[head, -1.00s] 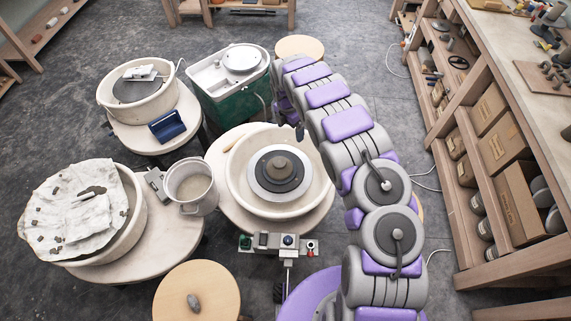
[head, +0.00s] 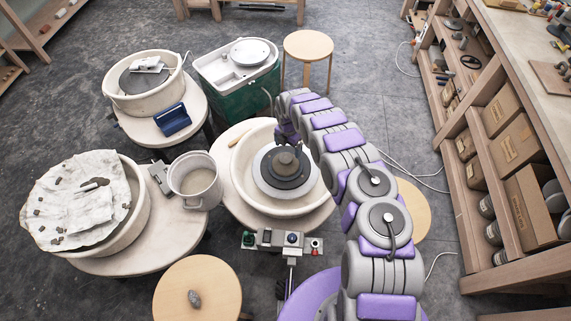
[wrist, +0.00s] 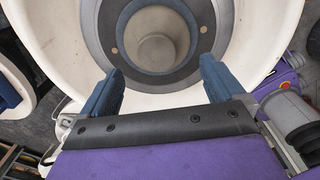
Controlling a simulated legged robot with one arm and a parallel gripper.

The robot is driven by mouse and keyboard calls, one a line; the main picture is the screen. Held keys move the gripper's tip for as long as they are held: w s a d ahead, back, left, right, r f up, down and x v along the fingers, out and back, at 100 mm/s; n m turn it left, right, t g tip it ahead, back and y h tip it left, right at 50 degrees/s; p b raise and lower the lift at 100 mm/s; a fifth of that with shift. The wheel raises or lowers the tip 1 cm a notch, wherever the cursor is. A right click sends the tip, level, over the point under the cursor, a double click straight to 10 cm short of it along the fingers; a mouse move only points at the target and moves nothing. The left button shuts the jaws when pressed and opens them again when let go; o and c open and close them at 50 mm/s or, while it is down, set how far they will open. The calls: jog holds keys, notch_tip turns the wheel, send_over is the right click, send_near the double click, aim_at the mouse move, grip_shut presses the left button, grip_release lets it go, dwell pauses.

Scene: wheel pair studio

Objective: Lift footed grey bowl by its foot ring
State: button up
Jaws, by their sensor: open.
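The footed grey bowl (head: 286,160) sits upside down on the dark round bat of the middle wheel, its foot facing up. The fingers appear over the near side of the bat, on the near side of the foot. Their height above the bowl is hard to tell.
A cream splash pan (head: 240,180) surrounds the wheel head. A bucket (head: 194,178) stands at its left, and a control box (head: 278,240) in front. A cloth-covered basin (head: 75,200) is at far left. Shelves (head: 500,170) line the right side.

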aim_at(285, 157)
jog(key=shift+f, duration=0.6)
jog(key=f+b, duration=0.1)
jog(key=f, duration=0.1)
jog(key=a+f, duration=0.1)
jog(key=f, duration=0.1)
jog(key=shift+s+f+b, duration=0.15)
jog(key=shift+f+b, duration=0.1)
jog(key=shift+b, duration=0.1)
jog(key=shift+f, duration=0.35)
jog(key=shift+r, duration=0.1)
jog(key=shift+c, duration=0.2)
grip_shut()
